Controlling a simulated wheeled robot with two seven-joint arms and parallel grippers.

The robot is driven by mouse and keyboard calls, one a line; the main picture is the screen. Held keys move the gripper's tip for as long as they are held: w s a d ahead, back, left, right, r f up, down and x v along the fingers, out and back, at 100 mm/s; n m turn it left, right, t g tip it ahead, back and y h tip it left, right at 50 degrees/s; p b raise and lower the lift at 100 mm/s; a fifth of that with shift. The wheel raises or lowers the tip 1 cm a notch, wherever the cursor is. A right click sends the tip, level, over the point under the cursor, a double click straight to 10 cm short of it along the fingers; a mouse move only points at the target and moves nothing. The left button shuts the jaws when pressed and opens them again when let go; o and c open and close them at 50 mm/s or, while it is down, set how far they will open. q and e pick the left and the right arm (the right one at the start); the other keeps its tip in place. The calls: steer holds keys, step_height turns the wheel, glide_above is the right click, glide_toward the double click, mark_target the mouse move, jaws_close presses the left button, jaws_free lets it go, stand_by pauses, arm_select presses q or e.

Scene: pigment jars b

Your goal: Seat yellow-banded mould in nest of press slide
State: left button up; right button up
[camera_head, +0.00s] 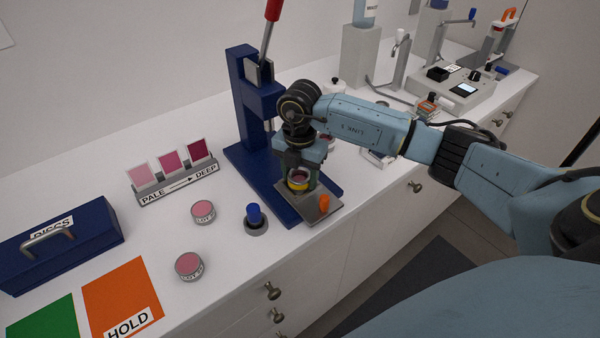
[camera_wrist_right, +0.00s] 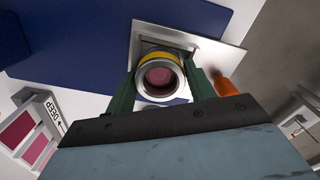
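The yellow-banded mould (camera_head: 298,182) is a short metal ring with a yellow band and pink contents. It is at the press slide (camera_head: 316,209), a steel plate with an orange knob at the front of the blue press. My right gripper (camera_head: 299,177) comes down over the mould. In the right wrist view its green fingers close on both sides of the mould (camera_wrist_right: 145,91), over the slide plate (camera_wrist_right: 209,52). The nest is hidden under the mould, so I cannot tell whether the mould is fully down in it. My left gripper is out of view.
The blue press (camera_head: 245,105) with its red-handled lever stands behind. A blue-topped stamp (camera_head: 254,215) and two pink jars (camera_head: 203,211), (camera_head: 189,266) are to the left. Shade cards (camera_head: 172,170), a blue case (camera_head: 60,245) and an orange HOLD mat (camera_head: 120,290) lie further left.

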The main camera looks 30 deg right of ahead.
mark_target(300, 180)
steer(key=o, duration=0.4)
step_height(300, 180, up, 13)
steer(key=shift+r, duration=0.2)
steer(key=shift+s, duration=0.1)
stand_by(0.6)
